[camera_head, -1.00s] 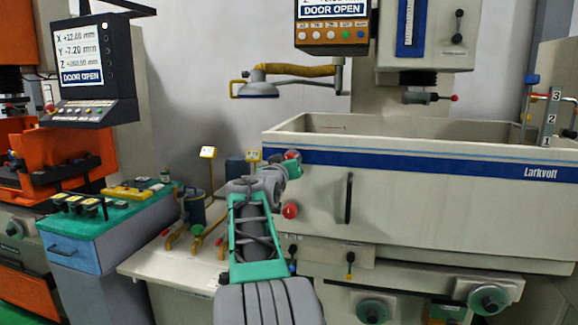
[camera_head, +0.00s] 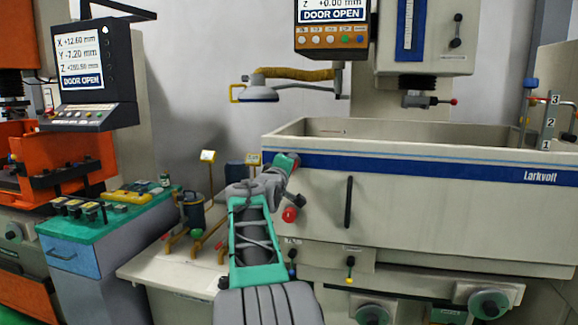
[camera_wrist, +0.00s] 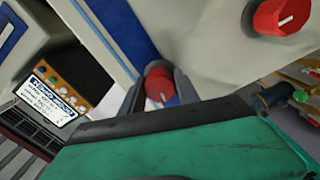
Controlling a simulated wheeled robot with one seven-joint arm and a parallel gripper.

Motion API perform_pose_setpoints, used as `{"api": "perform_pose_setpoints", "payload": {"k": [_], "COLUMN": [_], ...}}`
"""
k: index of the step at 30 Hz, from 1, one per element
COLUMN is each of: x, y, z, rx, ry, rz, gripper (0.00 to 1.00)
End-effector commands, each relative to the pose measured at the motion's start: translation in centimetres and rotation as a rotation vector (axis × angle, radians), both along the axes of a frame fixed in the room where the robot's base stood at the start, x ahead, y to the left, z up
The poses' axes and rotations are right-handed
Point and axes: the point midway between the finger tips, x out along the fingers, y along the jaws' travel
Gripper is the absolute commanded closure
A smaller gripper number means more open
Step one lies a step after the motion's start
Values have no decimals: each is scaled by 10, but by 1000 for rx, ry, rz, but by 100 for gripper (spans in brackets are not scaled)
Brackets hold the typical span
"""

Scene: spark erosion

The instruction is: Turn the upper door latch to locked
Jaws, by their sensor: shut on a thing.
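The upper door latch is a red round knob (camera_wrist: 160,86) with a white line on its face, on the front of the pale tank. In the wrist view it sits between the two grey fingers of my gripper (camera_wrist: 161,92), which are shut on it. The white line is partly visible and lies near upright in that picture. In the head view my gripper (camera_head: 291,161) is at the tank's upper left corner and largely covers this knob. The lower latch, a second red knob (camera_head: 289,214), is below it; it also shows in the wrist view (camera_wrist: 283,16) with its white line.
The tank door (camera_head: 430,205) has a black vertical handle (camera_head: 348,202) right of the latches. A white side table (camera_head: 175,270) with small stands is at the left. A display panel (camera_head: 331,25) above reads DOOR OPEN.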

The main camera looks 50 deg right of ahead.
Motion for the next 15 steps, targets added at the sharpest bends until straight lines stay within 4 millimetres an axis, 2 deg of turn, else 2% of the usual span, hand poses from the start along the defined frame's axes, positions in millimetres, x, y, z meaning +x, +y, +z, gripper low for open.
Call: {"api": "perform_pose_setpoints", "payload": {"k": [6, 15], "x": [0, 0], "y": [0, 0], "z": [1, 0], "rx": [-47, -74], "ry": [108, 173], "rz": [0, 0], "gripper": [100, 100]}}
